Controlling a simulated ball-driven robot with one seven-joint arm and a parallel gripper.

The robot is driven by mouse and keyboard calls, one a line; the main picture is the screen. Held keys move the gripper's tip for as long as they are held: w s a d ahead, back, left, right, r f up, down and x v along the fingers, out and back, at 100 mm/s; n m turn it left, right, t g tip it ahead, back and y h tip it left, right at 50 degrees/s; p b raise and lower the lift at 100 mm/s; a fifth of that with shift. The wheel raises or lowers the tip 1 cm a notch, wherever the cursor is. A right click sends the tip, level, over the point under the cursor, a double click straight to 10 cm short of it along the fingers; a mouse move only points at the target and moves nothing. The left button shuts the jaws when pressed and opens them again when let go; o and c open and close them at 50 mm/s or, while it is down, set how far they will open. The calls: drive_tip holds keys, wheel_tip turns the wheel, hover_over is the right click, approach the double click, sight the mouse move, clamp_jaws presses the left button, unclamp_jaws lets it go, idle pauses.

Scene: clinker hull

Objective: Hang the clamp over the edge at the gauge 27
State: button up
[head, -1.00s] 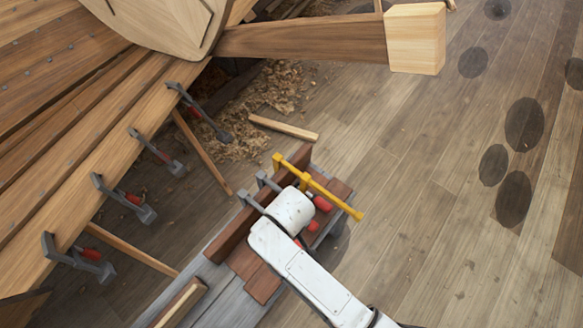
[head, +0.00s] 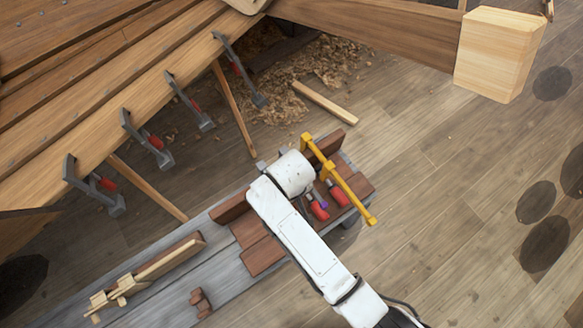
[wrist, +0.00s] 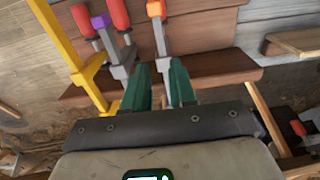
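Grey bar clamps stand against a dark brown board on the bench. One with an orange end (wrist: 155,9) has its grey jaw between the green fingers of my gripper (wrist: 160,72). The fingers look apart, with a small gap beside the jaw. Another grey clamp with a purple end (wrist: 101,21) and red handles is just left of it in the wrist view. A yellow clamp (head: 345,187) stands at the bench's right end. In the head view my white wrist (head: 291,173) covers the fingers. The hull's plank edge (head: 145,92) is at upper left. No gauge number is legible.
Several grey clamps with red handles, such as this one (head: 147,139), hang along the hull edge. A wooden clamp (head: 122,289) and a plank lie on the grey bench (head: 187,284). Slanted props and a large beam (head: 375,25) flank the open floor.

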wheel_tip(320, 180, down, 5)
drive_tip(key=b, duration=0.4)
drive_tip(key=shift+r, duration=0.15)
drive_tip(key=shift+a+f+b, duration=0.1)
drive_tip(key=shift+f+b, duration=1.5)
drive_tip(key=shift+f, duration=1.35)
drive_tip(key=shift+c, duration=0.4)
drive_tip(key=shift+w+a+b, duration=0.3)
drive_tip(key=shift+w+a, duration=0.1)
drive_tip(key=shift+w, duration=0.2)
drive_tip(key=shift+s+d, duration=0.1)
drive_tip(key=shift+s+d+p, duration=0.25)
drive_tip(key=shift+s+p, duration=0.1)
drive_tip(key=shift+p, duration=0.25)
drive_tip(key=shift+o, duration=1.2)
